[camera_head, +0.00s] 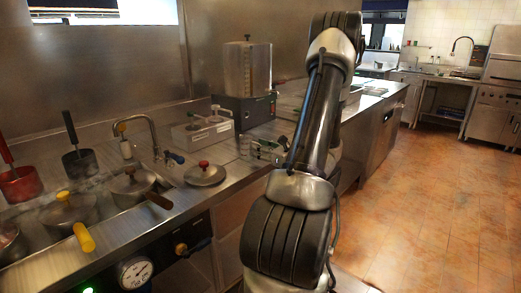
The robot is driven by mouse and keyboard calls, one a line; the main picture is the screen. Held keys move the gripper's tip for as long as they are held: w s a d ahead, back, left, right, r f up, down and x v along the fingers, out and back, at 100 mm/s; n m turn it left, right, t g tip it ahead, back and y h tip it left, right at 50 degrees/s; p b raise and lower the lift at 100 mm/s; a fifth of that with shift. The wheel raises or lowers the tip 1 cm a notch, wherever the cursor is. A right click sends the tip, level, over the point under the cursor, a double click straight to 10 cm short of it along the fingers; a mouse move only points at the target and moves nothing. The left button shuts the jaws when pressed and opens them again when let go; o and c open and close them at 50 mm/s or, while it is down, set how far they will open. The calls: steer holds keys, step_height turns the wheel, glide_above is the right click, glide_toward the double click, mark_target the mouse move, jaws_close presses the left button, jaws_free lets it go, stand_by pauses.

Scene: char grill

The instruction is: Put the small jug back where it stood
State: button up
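I cannot clearly pick out a small jug in the head view; the arm hides part of the counter behind it. My arm rises in the middle of the picture and bends over at the top. A dark and metal part that looks like my gripper (267,150) shows just left of the arm, low over or at the steel counter (235,172). Its fingers are too small and too covered to tell whether they are open or shut, or whether they hold anything.
Lidded pots (133,184) with wooden and yellow handles sit in the left counter. A loose lid (204,173) lies right of them. A tap (143,130), a grey box (202,129) and a steel dispenser (248,70) stand behind. The tiled floor (430,200) at right is clear.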

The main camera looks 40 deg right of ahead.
steer(key=shift+s+r, duration=0.1)
steer(key=shift+r, duration=0.05)
steer(key=s, duration=1.1)
steer(key=a+r+n+g+y, duration=0.3)
steer(key=a+n+g+y, duration=0.15)
steer(key=a+n, duration=0.5)
steer(key=a+r+n+g+y, duration=0.35)
steer(key=a+n+g, duration=0.25)
steer(key=a, duration=0.7)
steer(key=s+a+r+n+g+h, duration=0.2)
steer(key=s+a+n+g+h, duration=0.3)
steer(key=s+n, duration=0.45)
step_height(320, 180, up, 6)
steer(key=w+d+n+t+h, duration=0.1)
steer(key=n+h, duration=0.3)
steer(key=n, duration=0.6)
steer(key=shift+d+t, duration=0.65)
